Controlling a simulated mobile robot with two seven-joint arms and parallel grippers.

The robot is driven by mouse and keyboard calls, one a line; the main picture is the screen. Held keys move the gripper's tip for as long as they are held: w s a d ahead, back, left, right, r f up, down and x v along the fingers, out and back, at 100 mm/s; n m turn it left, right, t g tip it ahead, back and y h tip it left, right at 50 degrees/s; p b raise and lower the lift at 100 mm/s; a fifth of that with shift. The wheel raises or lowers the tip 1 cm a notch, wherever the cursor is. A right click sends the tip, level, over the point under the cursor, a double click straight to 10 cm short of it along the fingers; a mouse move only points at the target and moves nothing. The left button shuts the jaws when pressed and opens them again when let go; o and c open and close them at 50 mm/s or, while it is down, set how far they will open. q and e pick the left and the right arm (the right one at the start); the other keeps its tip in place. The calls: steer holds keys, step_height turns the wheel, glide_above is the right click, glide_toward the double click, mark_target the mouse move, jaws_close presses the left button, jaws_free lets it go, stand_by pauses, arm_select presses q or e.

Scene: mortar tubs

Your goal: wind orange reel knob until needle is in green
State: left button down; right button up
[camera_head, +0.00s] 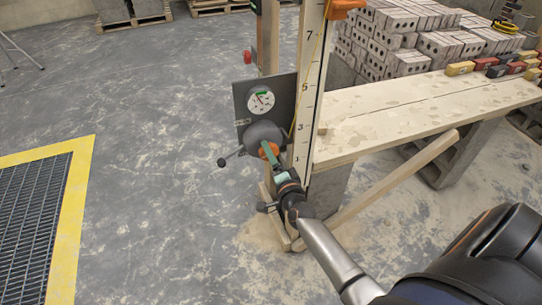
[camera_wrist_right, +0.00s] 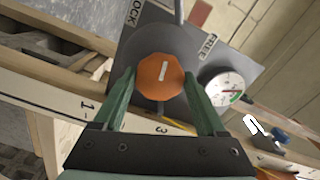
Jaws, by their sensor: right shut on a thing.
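The orange reel knob (camera_head: 268,149) sits on a grey round reel (camera_head: 262,134) on a dark plate. In the right wrist view the knob (camera_wrist_right: 161,77) has a white mark on its face. My right gripper (camera_head: 270,154) is shut on the knob, with one green finger on each side; it also shows in the right wrist view (camera_wrist_right: 160,80). A white dial gauge (camera_head: 261,101) is above the reel, and in the right wrist view the gauge (camera_wrist_right: 223,88) is right of the knob. Its needle is too small to read surely against the green. My left gripper is out of view.
A lever with a black ball (camera_head: 222,162) sticks out left of the reel. The plate carries LOCK (camera_wrist_right: 134,13) and FREE (camera_wrist_right: 209,47) labels. A numbered upright (camera_head: 305,100) and a wooden bench (camera_head: 400,105) with bricks behind stand right.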

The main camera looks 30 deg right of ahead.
steer(key=o, duration=1.3)
steer(key=v, duration=1.2)
steer(key=shift+s+p, duration=0.3)
steer(key=shift+p, duration=0.05)
